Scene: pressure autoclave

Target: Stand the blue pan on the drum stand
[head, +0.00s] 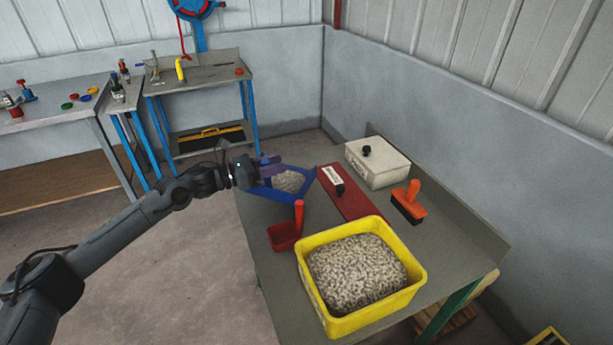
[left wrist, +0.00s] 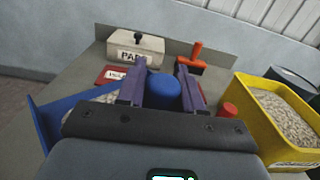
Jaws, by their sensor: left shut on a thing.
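The blue pan (head: 304,187) holds pale granules and is at the left side of the grey table. In the left wrist view the blue pan (left wrist: 45,125) shows at the left, partly hidden behind my gripper. My left gripper (head: 268,171) is shut on the pan's blue round handle, which shows between the purple fingers (left wrist: 163,92) in the left wrist view. I cannot tell whether the pan touches the table. I cannot pick out a drum stand in these views. My right gripper is not in view.
On the table (head: 265,262) are a yellow tub (head: 415,272) of granules, a red scoop (head: 284,236), a red labelled board (head: 355,202), a white box (head: 378,163) and an orange-handled brush (head: 408,203). Workbenches (head: 205,72) stand behind.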

